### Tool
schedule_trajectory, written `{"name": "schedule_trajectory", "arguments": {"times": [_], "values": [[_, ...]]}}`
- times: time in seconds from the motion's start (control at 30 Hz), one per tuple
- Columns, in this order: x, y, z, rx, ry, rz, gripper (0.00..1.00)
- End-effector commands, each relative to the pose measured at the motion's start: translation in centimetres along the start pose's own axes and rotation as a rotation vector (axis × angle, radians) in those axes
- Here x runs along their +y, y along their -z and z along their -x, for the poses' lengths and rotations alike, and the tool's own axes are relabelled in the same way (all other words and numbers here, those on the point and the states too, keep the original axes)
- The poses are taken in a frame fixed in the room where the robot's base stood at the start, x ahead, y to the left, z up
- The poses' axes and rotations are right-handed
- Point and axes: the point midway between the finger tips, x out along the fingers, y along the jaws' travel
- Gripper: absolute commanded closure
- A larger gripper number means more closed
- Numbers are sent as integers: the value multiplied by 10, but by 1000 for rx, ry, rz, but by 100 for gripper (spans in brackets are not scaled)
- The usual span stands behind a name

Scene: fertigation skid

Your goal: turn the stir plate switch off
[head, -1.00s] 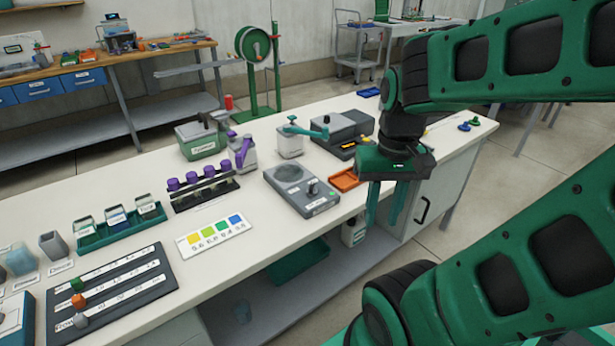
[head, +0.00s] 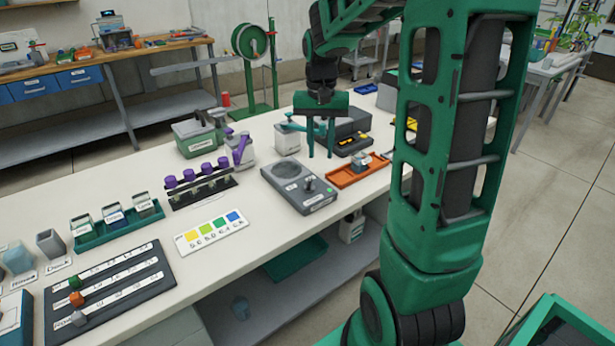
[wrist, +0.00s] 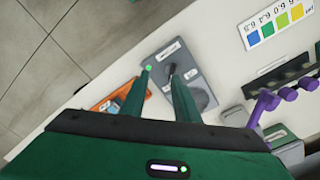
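The stir plate (head: 318,203) is a grey box on the white bench, with a round disc at its back left. Its front panel carries a small dark switch (head: 309,184) and a lit green lamp. In the wrist view the stir plate (wrist: 190,62) lies beyond the fingers, its dark switch (wrist: 171,69) near the right fingertip and the green lamp (wrist: 149,68) by the left one. My gripper (head: 320,155) is open and empty, fingers pointing down, above the bench. In the head view it appears behind and right of the stir plate. I cannot tell whether it touches anything.
An orange tray (head: 342,180) with a small grey item sits right of the stir plate. A dark grey instrument (head: 352,122) and a white device with a teal arm (head: 287,140) stand behind. A rack of purple-capped bottles (head: 203,188) is left; a colour chart (head: 212,250) lies at front left.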

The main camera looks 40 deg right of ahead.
Motion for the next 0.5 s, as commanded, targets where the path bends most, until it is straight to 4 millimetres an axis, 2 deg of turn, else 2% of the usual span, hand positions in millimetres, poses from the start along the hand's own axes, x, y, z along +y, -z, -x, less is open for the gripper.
{"name": "schedule_trajectory", "arguments": {"times": [0.1, 0.2, 0.37, 0.5], "values": [[-19, 22, -10, -9, 14, -16, 72], [-29, 31, -14, -11, 22, -24, 72], [-33, 35, -22, -13, 26, -28, 72], [-34, 34, -41, -15, 24, -27, 72]]}}
